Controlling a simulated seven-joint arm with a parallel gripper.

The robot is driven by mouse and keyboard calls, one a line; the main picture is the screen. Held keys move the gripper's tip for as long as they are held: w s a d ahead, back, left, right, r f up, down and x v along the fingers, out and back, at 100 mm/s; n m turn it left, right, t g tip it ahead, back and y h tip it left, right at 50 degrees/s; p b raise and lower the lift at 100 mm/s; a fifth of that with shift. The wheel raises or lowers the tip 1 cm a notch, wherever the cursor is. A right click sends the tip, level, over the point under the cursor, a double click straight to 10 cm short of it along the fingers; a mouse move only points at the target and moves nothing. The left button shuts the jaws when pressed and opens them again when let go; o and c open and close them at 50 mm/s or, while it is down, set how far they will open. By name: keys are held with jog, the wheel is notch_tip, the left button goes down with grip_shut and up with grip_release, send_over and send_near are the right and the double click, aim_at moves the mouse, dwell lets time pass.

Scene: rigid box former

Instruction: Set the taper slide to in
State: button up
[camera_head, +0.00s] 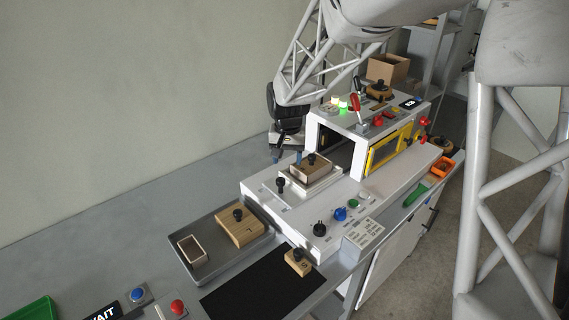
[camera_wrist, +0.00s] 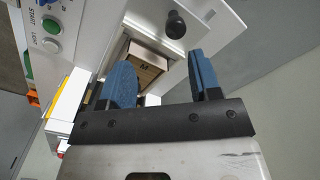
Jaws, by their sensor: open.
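A black ball knob (camera_head: 281,184) stands on the white machine bed, in front-left of a tray-like box; I take it to be the taper slide's handle, but no readable label confirms this. It also shows at the top of the wrist view (camera_wrist: 175,24). The box holds a wooden block (camera_head: 312,162), marked M in the wrist view (camera_wrist: 148,66). My gripper (camera_head: 286,157) is open and empty, with blue fingers, behind and left of the box. In the wrist view my gripper (camera_wrist: 163,75) points toward the box, with the knob beyond its fingertips. Whether the slide is in or out cannot be told.
The white machine housing (camera_head: 375,126) rises just right of my gripper, with a yellow-framed window and red levers. Blue, green and black controls (camera_head: 340,214) line the bed's front. A grey tray (camera_head: 196,263) with a wooden block and small box lies at left. The wall side is clear.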

aim_at(281, 178)
jog(key=shift+w+a+f, duration=0.75)
jog(key=shift+a+f, duration=0.2)
jog(key=shift+a, duration=0.1)
jog(key=shift+f, duration=0.15)
jog(key=shift+f, duration=3.75)
grip_shut()
